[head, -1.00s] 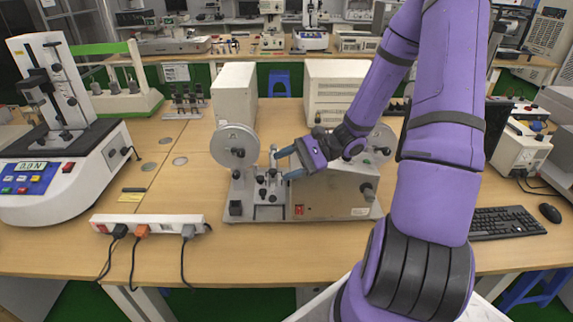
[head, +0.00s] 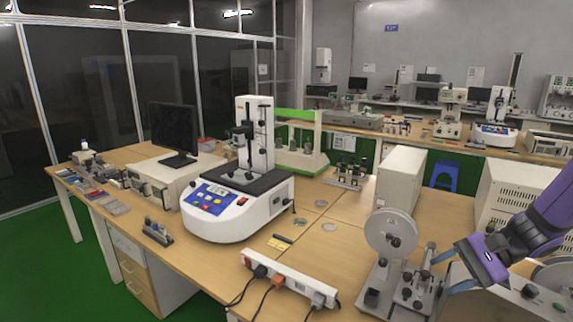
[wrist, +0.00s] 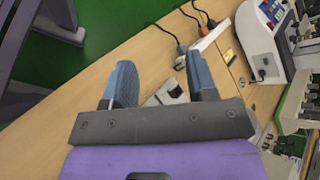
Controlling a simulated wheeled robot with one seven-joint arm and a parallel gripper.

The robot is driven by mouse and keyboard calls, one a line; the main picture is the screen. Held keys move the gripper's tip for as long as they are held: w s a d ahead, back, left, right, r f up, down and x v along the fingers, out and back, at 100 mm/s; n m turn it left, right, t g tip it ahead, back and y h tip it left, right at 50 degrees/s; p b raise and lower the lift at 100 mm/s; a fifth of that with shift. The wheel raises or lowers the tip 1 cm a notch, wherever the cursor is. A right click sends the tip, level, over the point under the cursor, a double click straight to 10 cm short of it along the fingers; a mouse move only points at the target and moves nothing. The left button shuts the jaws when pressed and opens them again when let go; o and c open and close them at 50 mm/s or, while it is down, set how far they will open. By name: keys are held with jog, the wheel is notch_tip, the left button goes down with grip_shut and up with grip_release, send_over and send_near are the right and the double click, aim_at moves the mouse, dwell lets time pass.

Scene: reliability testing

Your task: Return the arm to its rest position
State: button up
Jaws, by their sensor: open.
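My gripper (head: 447,272) is at the right edge of the head view, purple with two blue-grey fingers, held over the reel machine (head: 388,232). The fingers point left towards the machine's small metal posts. In the wrist view the two fingers of my gripper (wrist: 160,75) stand wide apart, with nothing held between them. A grey metal part (wrist: 166,94) of the machine shows beyond the gap. Most of my arm is outside the head view.
A white power strip (head: 290,280) with plugs lies left of the machine. A white tester (head: 238,205) stands farther left. White boxes (head: 400,180) stand behind the machine. Bare wooden tabletop (head: 330,250) lies between tester and machine. A blue stool (head: 446,176) stands beyond.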

jog(key=s+a+r+n+t+h, duration=0.1)
jog(key=s+r+n+h, duration=0.4)
jog(key=r, duration=0.5)
jog(key=s+a+r+n+t+h, duration=0.1)
jog(key=s+r+n+t+h, duration=0.2)
jog(key=s+r+h, duration=0.3)
jog(key=shift+s+a+r+n+t+h, duration=0.3)
jog(key=shift+s+r+n, duration=0.6)
jog(key=shift+s+r, duration=1.2)
jog(key=shift+w+d+r, duration=0.1)
jog(key=shift+w+r, duration=0.05)
jog(key=shift+w, duration=0.05)
